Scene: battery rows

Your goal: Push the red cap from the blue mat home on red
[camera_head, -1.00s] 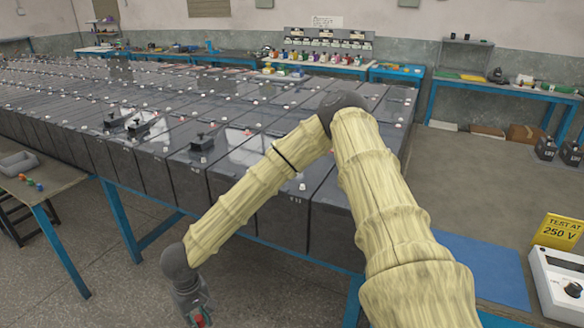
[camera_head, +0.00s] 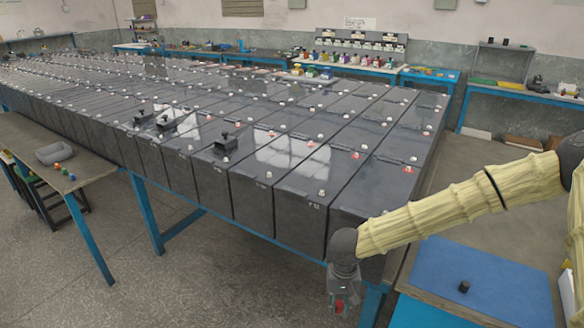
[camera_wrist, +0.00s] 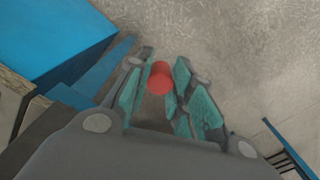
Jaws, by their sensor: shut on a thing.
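My gripper (camera_head: 341,305) hangs low in front of the near end of the battery rows, pointing down. It is shut on the red cap (camera_head: 340,305). In the wrist view the red cap (camera_wrist: 160,78) sits between the teal finger pads of my gripper (camera_wrist: 160,85), with grey floor below it. The blue mat (camera_head: 490,265) lies at the lower right in the head view, right of my gripper. A small black cap (camera_head: 464,287) stands on it. Red-marked posts, such as a red post (camera_head: 407,169), show on the battery tops. Which post the task means I cannot tell.
The rows of dark batteries (camera_head: 300,210) stand on a blue frame (camera_head: 185,228) close behind my gripper. Black blocks (camera_head: 226,142) sit on some tops. A side table (camera_head: 88,178) with a grey tray (camera_head: 62,152) is at the left. The floor between is clear.

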